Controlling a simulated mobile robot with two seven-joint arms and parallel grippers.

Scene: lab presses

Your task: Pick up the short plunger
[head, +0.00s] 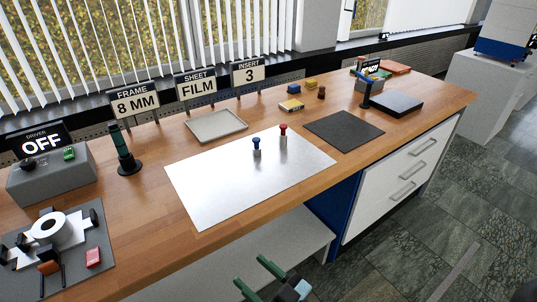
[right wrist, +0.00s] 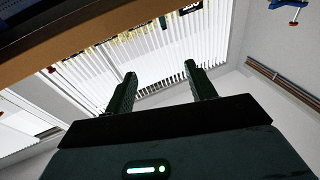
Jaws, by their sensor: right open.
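Two small plungers stand upright on the bright metal sheet (head: 215,190) in the head view. One has a blue knob (head: 256,142) and a grey lower body; the other has a red knob (head: 283,127) and stands to its right and a little farther back. The blue one looks slightly shorter. My right gripper (head: 252,272) is open and empty in front of the bench, at the picture's bottom, well apart from both plungers. Its spread fingers also show in the right wrist view (right wrist: 160,72), with nothing between them. My left gripper is not in view.
A dark mat (head: 344,129) lies right of the sheet, and a shallow tray (head: 215,126) behind it. A dark green-and-black upright tool (head: 126,152) and a grey driver box (head: 52,176) stand left. The bench's front edge lies between my right gripper and the plungers.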

